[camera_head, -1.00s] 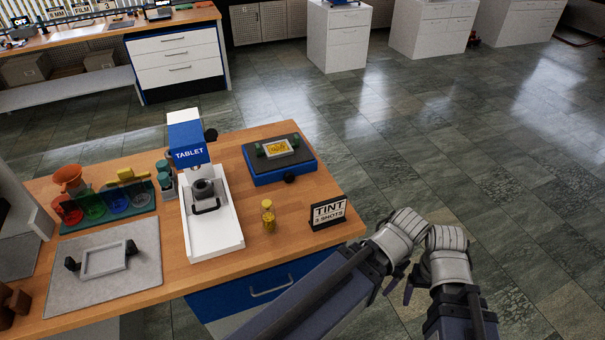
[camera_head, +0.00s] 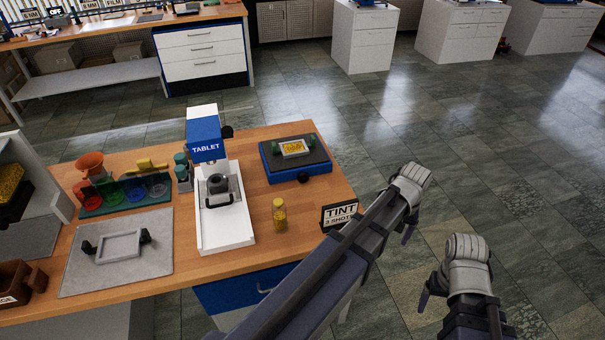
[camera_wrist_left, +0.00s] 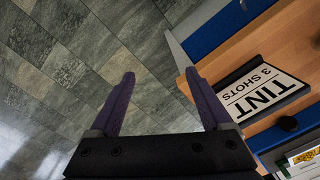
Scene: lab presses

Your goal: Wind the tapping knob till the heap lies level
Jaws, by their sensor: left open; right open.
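The tapping knob (camera_head: 304,178) is a small black knob on the front of a blue tapping stand (camera_head: 268,173) with a dark top, at the table's back right. A yellow heap (camera_head: 293,148) lies in a pale framed tray on that top; how level it is I cannot tell. The knob (camera_wrist_left: 288,123) also shows at the lower right in the left wrist view. My left gripper (camera_head: 408,232) is open and empty, off the table's right edge, right of the knob and apart from it. My right gripper (camera_head: 424,300) is over the floor, lower right, holding nothing visible.
A TINT sign (camera_head: 340,214) stands at the table's right corner, between my left arm and the stand. A yellow-filled vial (camera_head: 279,214) and a TABLET press (camera_head: 240,225) stand left of it. The floor to the right is clear.

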